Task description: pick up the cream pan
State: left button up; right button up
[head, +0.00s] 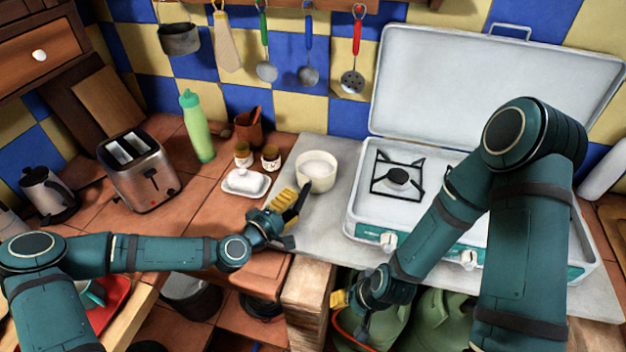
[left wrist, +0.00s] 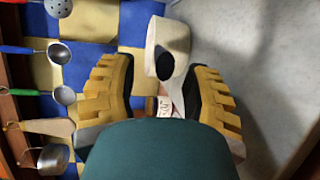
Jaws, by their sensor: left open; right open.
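The cream pan (head: 316,178) stands on the grey counter left of the stove, its pale inside facing up. My left gripper (head: 288,208) is open just in front of it, at its near left side. In the left wrist view the pan (left wrist: 174,32) shows beyond and between the spread yellow fingers (left wrist: 160,78), with a dark round end, likely its handle, facing me. I cannot tell whether a finger touches the handle. My right gripper (head: 352,308) is open, low in front of the counter, away from the pan.
A white camping stove (head: 362,212) with its lid up stands right of the pan. Green gas bottles (head: 445,322) stand below the counter.

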aim_at(300, 196)
pick_arm(q)
jog(key=x, duration=0.4)
jog(key=shift+a, duration=0.1)
jog(key=shift+c, duration=0.4)
grip_shut()
